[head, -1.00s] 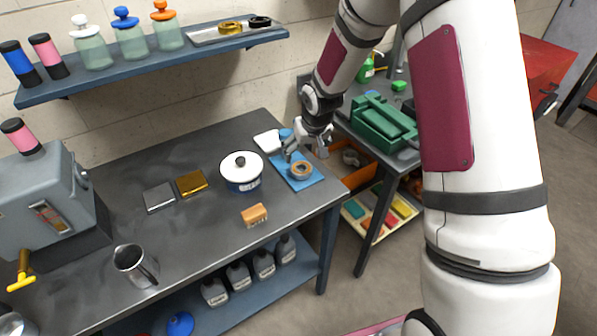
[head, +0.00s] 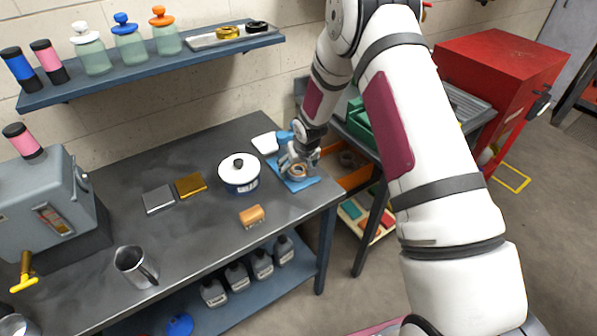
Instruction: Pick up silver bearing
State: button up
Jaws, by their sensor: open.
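A ring-shaped part (head: 298,171), grey with a coppery tint, lies on the blue mat (head: 303,184) at the right end of the dark workbench. It may be the silver bearing; its colour is hard to tell at this size. My gripper (head: 297,168) is open and low over the mat, with its fingers around or just above the ring. The fingers partly hide the ring, and I cannot tell whether they touch it.
A white dish (head: 265,143) lies behind. Gold (head: 229,32) and black rings (head: 257,26) sit on the shelf tray. An orange drawer (head: 357,178) is at right.

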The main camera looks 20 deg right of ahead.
jog(key=c, duration=1.6)
jog(key=shift+r, duration=0.15)
